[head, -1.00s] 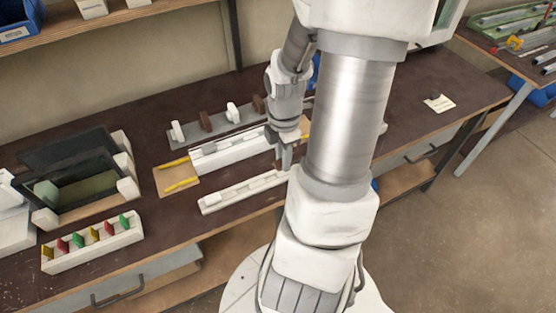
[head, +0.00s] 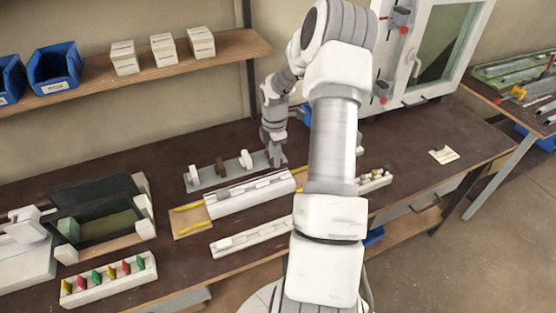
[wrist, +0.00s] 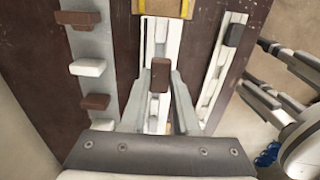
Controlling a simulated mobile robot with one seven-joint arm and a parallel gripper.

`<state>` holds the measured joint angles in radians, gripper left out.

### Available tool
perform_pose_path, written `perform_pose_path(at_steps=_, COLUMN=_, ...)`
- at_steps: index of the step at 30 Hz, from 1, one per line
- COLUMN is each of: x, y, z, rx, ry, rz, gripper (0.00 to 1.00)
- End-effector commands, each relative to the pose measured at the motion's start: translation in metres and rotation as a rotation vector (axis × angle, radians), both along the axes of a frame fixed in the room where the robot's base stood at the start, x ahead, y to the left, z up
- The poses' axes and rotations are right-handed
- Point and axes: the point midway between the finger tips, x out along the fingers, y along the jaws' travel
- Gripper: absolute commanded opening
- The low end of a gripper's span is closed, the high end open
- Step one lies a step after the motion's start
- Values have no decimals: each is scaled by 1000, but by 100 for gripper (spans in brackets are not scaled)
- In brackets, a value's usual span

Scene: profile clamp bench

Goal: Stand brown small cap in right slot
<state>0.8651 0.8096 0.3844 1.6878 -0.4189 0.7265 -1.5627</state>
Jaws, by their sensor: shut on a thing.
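My gripper (wrist: 160,85) is shut on a small brown cap (wrist: 160,75), held between its fingertips. In the wrist view it is above the long white clamp block (wrist: 165,30), which also shows in the head view (head: 250,196). In the head view my gripper (head: 274,156) is by the block's back right, near the rack's right end, and the held cap cannot be made out. The block has a channel with pale pieces and recesses along its top; the held cap and fingers hide part of it. I cannot tell which recess is the right slot.
A grey rack (head: 207,183) behind the block holds upright white and brown caps, close beside my gripper. A white rail (head: 255,238) in front bears a dark piece (wrist: 234,35). A holder with coloured tabs (head: 108,280) stands front left. The table's right side is mostly clear.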

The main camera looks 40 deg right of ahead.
Motion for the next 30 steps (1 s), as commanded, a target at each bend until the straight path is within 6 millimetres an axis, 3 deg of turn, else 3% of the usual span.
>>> perform_pose_path(at_steps=8, x=2, y=-1, z=-11, rx=-1, ry=1, rz=0, gripper=0)
perform_pose_path(at_steps=24, x=1, y=-1, z=-59, rx=0, ry=2, rz=0, gripper=0)
perform_pose_path(at_steps=30, x=2, y=-1, z=-65, rx=-1, ry=1, rz=0, gripper=0)
